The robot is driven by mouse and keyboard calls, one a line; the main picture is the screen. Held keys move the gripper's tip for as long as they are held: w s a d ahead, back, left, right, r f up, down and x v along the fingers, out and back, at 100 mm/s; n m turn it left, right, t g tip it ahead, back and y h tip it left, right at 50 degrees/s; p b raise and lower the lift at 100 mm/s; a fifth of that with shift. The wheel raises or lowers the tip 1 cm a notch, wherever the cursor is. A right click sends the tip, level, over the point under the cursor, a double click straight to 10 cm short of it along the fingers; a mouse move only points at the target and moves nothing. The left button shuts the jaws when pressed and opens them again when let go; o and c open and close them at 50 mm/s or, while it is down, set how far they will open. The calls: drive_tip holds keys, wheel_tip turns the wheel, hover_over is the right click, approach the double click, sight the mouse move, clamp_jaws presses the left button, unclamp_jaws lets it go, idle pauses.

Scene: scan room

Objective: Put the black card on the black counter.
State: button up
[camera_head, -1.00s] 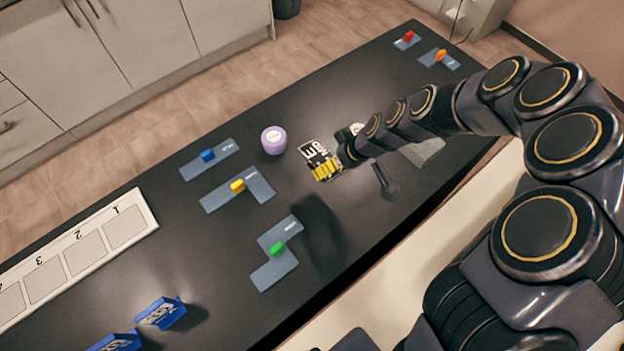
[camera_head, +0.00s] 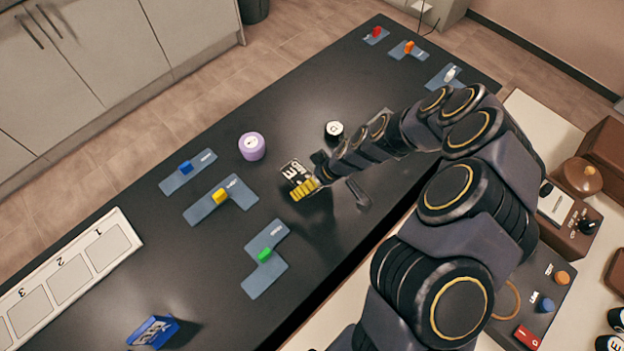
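The black card (camera_head: 293,171) has pale lettering and shows at my gripper's tip in the head view. My gripper (camera_head: 304,189) has yellow striped fingers that overlap the card's lower edge. The fingers look closed on the card, though the contact itself is hard to see. The card appears to be just above the black counter (camera_head: 225,265), with a shadow below and right of the gripper. I cannot tell the exact gap.
A purple round container (camera_head: 252,146) and a black-and-white round item (camera_head: 334,131) stand near the gripper. Blue (camera_head: 186,168), yellow (camera_head: 220,196) and green (camera_head: 265,254) pieces sit on grey-blue plates. A white numbered board (camera_head: 70,272) lies left. Bare counter lies between them.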

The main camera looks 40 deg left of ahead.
drive_tip(key=shift+r, duration=0.1)
drive_tip(key=v, duration=1.2)
drive_tip(key=shift+w, duration=0.1)
drive_tip(key=d+r+m, duration=0.4)
drive_tip(key=d+r, duration=0.5)
drive_tip(key=s+d+r+m+h, duration=0.1)
drive_tip(key=s+d+r+m, duration=0.2)
drive_tip(key=d, duration=0.4)
drive_tip(key=s+d+r+m+h, duration=0.2)
drive_tip(key=s+d+m, duration=0.3)
drive_tip(key=d, duration=0.3)
drive_tip(key=s+d+r+m+h, duration=0.1)
drive_tip(key=s+d+r+m, duration=0.3)
drive_tip(key=d, duration=0.3)
drive_tip(key=shift+s+d+m+h, duration=0.35)
drive_tip(key=shift+s+m, duration=0.2)
drive_tip(key=shift+m, duration=0.25)
